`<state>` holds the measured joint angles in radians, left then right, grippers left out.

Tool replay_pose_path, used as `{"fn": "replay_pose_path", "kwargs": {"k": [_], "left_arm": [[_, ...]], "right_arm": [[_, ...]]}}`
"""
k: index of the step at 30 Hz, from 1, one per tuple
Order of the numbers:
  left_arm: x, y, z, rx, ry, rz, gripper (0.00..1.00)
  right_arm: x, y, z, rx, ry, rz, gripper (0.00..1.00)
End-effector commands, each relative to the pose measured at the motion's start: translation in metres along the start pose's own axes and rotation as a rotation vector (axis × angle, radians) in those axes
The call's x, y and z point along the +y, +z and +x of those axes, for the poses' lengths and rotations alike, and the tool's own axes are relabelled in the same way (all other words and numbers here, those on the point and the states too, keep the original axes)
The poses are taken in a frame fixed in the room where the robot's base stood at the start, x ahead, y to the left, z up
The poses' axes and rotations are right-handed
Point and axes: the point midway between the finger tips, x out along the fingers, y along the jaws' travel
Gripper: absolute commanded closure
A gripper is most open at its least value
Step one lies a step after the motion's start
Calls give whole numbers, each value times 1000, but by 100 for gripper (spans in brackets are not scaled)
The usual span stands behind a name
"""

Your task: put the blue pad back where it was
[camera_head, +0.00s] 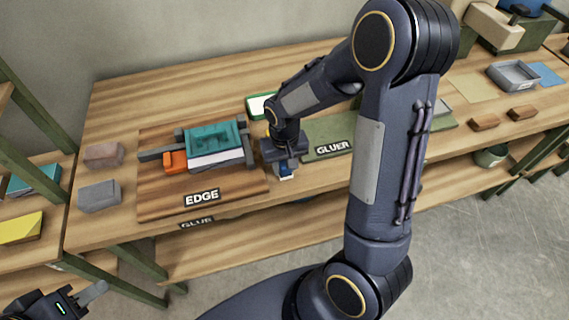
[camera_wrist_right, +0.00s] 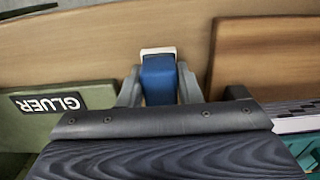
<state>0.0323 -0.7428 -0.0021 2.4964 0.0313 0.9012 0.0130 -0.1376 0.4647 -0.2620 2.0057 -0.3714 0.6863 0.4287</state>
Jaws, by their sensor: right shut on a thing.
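The blue pad (camera_wrist_right: 158,80) is a small blue block with a white end. In the right wrist view it sits between the two fingers of my right gripper (camera_wrist_right: 160,88), which is shut on it. In the head view the pad (camera_head: 286,169) shows just below my right gripper (camera_head: 284,163), over the gap between the EDGE board (camera_head: 240,186) and the green GLUER mat (camera_head: 318,152). I cannot tell whether it touches the table. My left gripper (camera_head: 84,297) is low at the bottom left, away from the table; its opening is unclear.
On the EDGE board, a teal-covered book block (camera_head: 215,138) lies in a grey clamp beside an orange piece (camera_head: 174,162). Two blocks (camera_head: 100,196) (camera_head: 104,155) stand at the table's left. A green-rimmed tray (camera_head: 258,105) is behind my right gripper. My right arm hides part of the GLUER mat.

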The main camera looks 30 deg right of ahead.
Motion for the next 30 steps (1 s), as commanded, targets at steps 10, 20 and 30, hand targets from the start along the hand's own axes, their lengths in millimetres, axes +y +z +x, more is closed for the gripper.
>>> {"fn": "replay_pose_path", "kwargs": {"k": [10, 20, 30], "left_arm": [[-1, 1, 1, 0, 0, 0, 64], [0, 0, -1, 0, 0, 0, 64], [0, 0, 0, 0, 0, 0, 64]], "right_arm": [[0, 0, 2, 0, 0, 0, 47], [0, -1, -14, 4, -2, 1, 47], [0, -1, -86, 6, -2, 0, 47]]}}
